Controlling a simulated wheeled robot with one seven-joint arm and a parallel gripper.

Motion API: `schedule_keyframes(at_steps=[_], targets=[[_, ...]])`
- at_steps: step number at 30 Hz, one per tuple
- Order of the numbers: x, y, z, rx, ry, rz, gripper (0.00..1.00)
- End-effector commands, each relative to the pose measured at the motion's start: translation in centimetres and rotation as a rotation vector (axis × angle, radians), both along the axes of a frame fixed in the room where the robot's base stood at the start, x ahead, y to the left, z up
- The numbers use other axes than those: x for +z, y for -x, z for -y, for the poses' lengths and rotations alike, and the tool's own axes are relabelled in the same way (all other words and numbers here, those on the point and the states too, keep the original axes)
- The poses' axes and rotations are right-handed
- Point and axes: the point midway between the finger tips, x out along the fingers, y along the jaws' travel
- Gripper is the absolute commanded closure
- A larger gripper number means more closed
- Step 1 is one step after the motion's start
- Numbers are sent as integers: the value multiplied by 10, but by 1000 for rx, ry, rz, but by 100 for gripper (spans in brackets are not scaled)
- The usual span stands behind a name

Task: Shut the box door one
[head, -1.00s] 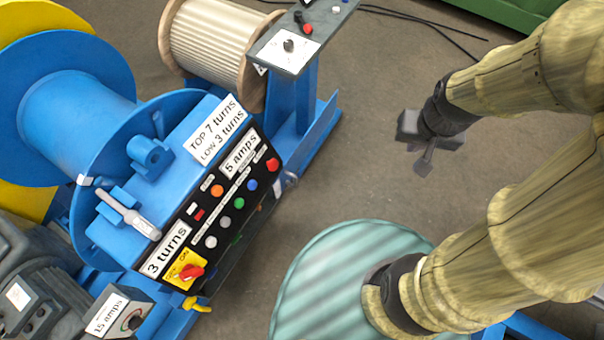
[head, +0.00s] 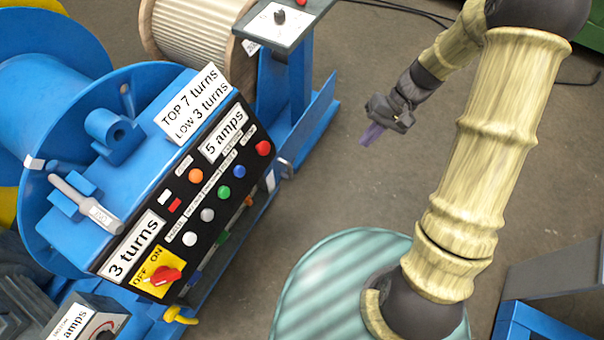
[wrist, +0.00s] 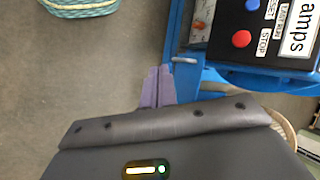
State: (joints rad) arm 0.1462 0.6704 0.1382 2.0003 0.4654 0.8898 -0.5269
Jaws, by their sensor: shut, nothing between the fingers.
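A blue machine carries a black control panel (head: 215,190) with labels, coloured buttons and a red switch. On the side below the panel is a dark strip (head: 222,243) with small coloured spots. A light metal handle-like piece (head: 284,168) juts out near its right end; it also shows in the wrist view (wrist: 184,60). I cannot clearly make out the box door or how far it stands open. My gripper (head: 370,135) is shut and empty, over the floor to the right of the panel. In the wrist view its fingers (wrist: 157,87) are together, just beside the handle-like piece.
A blue post with a grey top plate (head: 283,20) stands behind the panel, beside a wound spool (head: 195,28). A round teal striped surface (head: 325,275) lies in front. Bare floor (head: 330,190) is free between the machine and my arm.

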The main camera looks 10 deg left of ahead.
Motion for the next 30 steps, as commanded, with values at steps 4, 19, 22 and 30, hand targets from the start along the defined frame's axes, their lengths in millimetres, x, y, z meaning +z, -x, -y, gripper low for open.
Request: schedule_keyframes(at_steps=[4,19,22,30], targets=[[-79,-22,-21,12,-196,-75,100],[-259,-91,-60,-66,-943,-55,100],[-274,-99,-59,-88,-1033,-22,100],[-276,-104,-58,-98,-1082,0,100]])
